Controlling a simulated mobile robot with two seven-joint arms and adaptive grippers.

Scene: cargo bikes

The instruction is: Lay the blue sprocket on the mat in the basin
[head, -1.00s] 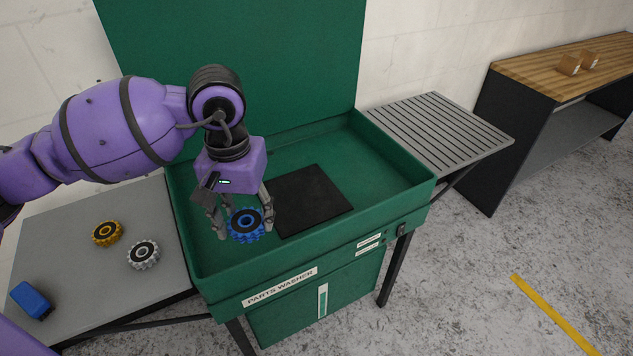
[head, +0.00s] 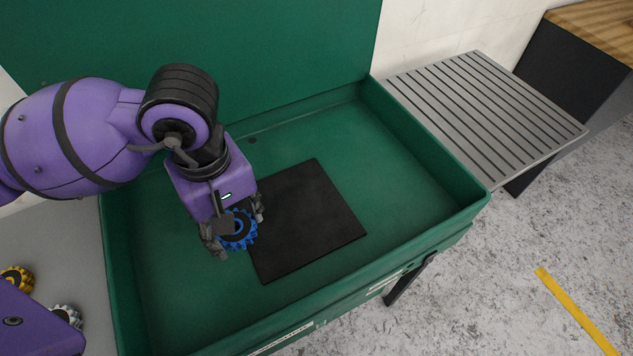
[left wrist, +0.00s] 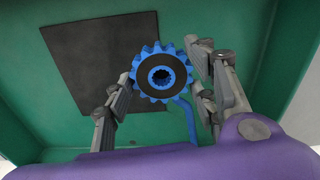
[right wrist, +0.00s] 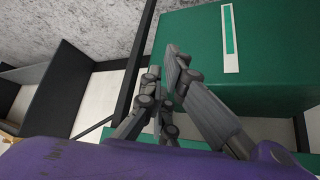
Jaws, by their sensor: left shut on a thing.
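The blue sprocket (head: 239,230) is a toothed blue ring with a dark face; it also shows in the left wrist view (left wrist: 160,73). My left gripper (head: 232,232) is shut on it, with fingers on both sides of its rim. They are inside the basin's outline, by the left edge of the black mat (head: 305,215). The green basin (head: 420,165) surrounds the mat. My right gripper (right wrist: 163,72) is empty, its fingertips close together, with the washer's green front beyond.
A yellow sprocket (head: 17,278) and a grey sprocket (head: 68,315) lie on the grey side table (head: 60,235) at left. A slatted rack (head: 485,110) adjoins the basin's right side. The basin floor right of the mat is clear.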

